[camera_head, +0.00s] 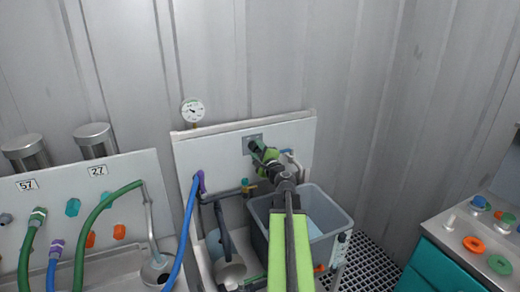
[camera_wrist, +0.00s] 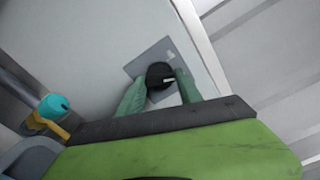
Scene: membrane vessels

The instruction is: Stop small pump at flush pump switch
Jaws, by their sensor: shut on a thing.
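The flush pump switch is a round black knob (camera_wrist: 158,72) on a square grey plate (camera_wrist: 144,64). The plate (camera_head: 249,138) is fixed to the upright white panel in the head view. In the head view, my gripper (camera_head: 259,151) reaches the plate and hides the knob. I cannot clearly pick out the small pump.
A grey tub (camera_head: 335,232) holding liquid stands below my arm. A teal-handled valve (camera_wrist: 53,106) is left of the switch. A pressure gauge (camera_head: 193,110) tops the panel. A blue hose (camera_head: 187,232) hangs left. A teal cabinet (camera_head: 442,262) stands right.

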